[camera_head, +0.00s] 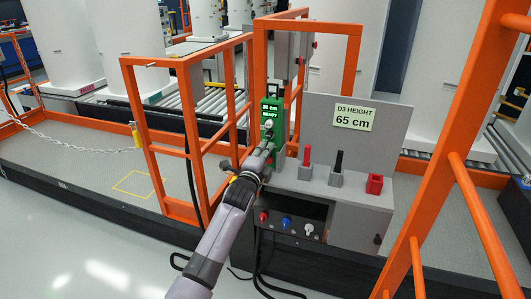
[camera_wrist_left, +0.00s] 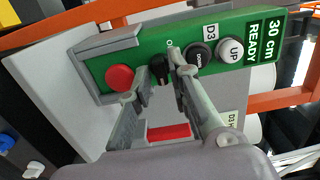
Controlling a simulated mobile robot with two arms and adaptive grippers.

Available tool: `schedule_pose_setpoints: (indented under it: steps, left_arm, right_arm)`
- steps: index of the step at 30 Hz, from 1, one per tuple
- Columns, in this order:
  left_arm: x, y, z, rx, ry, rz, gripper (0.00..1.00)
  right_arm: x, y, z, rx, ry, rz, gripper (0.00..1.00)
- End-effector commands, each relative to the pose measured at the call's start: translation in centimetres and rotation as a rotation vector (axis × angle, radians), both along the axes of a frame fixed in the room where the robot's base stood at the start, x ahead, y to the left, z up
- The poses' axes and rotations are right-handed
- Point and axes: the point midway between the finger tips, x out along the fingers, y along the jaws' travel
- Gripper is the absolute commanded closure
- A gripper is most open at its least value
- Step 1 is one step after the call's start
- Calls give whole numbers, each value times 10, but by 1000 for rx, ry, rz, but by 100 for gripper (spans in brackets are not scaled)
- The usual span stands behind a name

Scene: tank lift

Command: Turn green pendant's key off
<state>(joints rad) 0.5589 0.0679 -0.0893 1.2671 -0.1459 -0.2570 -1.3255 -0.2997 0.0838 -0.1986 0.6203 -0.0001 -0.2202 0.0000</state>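The green pendant (camera_head: 271,108) hangs upright at the control stand, its screen reading 30 cm READY. In the left wrist view the pendant (camera_wrist_left: 135,57) shows a red button (camera_wrist_left: 119,78), a black key switch (camera_wrist_left: 159,70), a DOWN button (camera_wrist_left: 198,55) and an UP button (camera_wrist_left: 229,50). My left gripper (camera_head: 266,144) reaches up to the pendant's lower part. In the wrist view its fingers (camera_wrist_left: 154,77) are apart, with the key between their tips; I cannot tell whether they touch it. My right gripper is not in view.
A grey console (camera_head: 325,188) with red and black levers (camera_head: 338,163) stands right of my left arm. A sign (camera_head: 353,118) reads D3 HEIGHT 65 cm. Orange rails (camera_head: 191,130) stand left of the pendant, and a large orange frame (camera_head: 456,170) crosses the right side.

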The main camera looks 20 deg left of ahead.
Motion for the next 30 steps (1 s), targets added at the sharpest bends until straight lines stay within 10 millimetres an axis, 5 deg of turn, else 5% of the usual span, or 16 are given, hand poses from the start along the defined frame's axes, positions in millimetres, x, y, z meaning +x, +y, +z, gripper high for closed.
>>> schedule_pose_setpoints:
  steps: [9, 17, 30]
  left_arm:
    - [1, 0, 0, -1, 0, 0, 82]
    - [1, 0, 0, -1, 0, 0, 100]
    - [1, 0, 0, -8, 1, 0, 100]
  right_arm:
    - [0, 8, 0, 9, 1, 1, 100]
    - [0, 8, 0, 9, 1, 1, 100]
    - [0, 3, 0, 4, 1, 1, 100]
